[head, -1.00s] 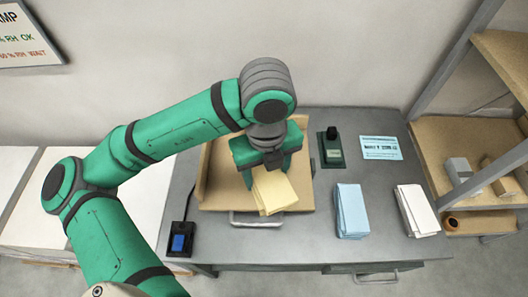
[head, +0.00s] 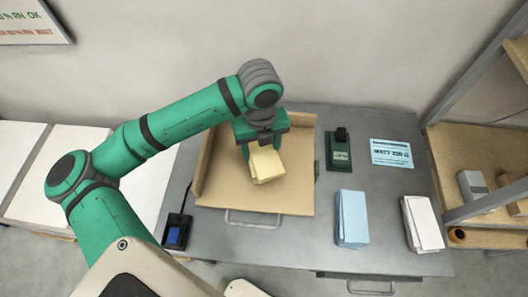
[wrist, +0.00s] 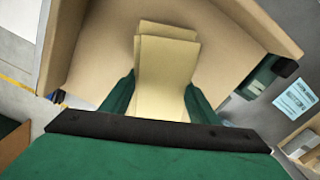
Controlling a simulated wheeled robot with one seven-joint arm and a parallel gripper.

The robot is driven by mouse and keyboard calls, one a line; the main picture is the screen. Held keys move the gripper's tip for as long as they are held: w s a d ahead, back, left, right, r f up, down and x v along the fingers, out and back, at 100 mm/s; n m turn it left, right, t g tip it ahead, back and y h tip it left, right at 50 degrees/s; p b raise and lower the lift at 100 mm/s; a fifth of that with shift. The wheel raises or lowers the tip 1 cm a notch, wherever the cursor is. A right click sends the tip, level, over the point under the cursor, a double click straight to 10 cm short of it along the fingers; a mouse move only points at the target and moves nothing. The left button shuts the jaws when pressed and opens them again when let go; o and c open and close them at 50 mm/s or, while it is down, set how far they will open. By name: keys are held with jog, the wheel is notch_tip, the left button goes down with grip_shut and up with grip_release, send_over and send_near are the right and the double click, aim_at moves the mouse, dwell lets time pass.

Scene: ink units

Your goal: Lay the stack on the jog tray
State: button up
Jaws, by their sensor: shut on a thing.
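The cream paper stack (head: 267,165) is between the green fingers of my gripper (head: 262,150), which is shut on its rear part. In the wrist view the stack (wrist: 167,75) extends from between the fingers (wrist: 160,100), its sheets slightly fanned at the far end. The tan jog tray (head: 225,192) has raised walls at its left and back and lies under the gripper. The stack is over the middle of the tray floor, within its edges. I cannot tell whether it touches the floor.
A blue stack (head: 352,217) and a white stack (head: 422,223) lie to the right on the grey table (head: 300,235). A dark green device (head: 339,150) and a blue card (head: 391,153) are behind them. A blue-buttoned box (head: 176,232) sits left of the tray.

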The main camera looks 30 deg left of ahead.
aim_at(261, 156)
notch_tip(261, 156, down, 2)
jog(key=shift+w+f, duration=0.1)
jog(key=shift+f, duration=0.15)
jog(key=shift+d+f, duration=0.1)
jog(key=shift+f, duration=0.05)
jog(key=shift+s, duration=0.2)
jog(key=shift+f, duration=0.15)
jog(key=o, duration=1.3)
jog(key=shift+o, duration=0.2)
jog(key=shift+w, duration=0.1)
jog(key=shift+r, duration=0.35)
notch_tip(261, 156, up, 12)
jog(key=shift+f, duration=0.15)
